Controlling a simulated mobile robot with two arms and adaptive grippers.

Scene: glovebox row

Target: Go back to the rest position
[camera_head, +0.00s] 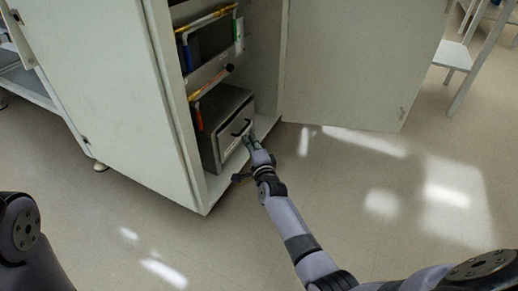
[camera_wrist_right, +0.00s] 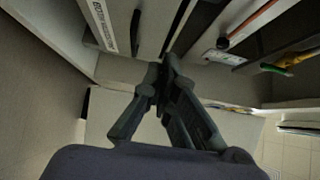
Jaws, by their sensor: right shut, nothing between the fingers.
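My right gripper (camera_head: 249,138) reaches into the front of an open cabinet (camera_head: 133,105), close to a grey box (camera_head: 216,118) with a black handle (camera_head: 241,127). In the right wrist view the fingers of my right gripper (camera_wrist_right: 165,66) are together with nothing between them. The black handle (camera_wrist_right: 135,32) lies beyond the fingertips and looks apart from them. My left gripper is out of view; only a dark part of my left arm shows at the lower left.
The cabinet door (camera_head: 350,65) stands open to the right of my right arm. Shelves above the box hold items with orange and yellow edges. A white table or stool (camera_head: 453,56) stands at the upper right. The floor (camera_head: 400,195) in front is clear.

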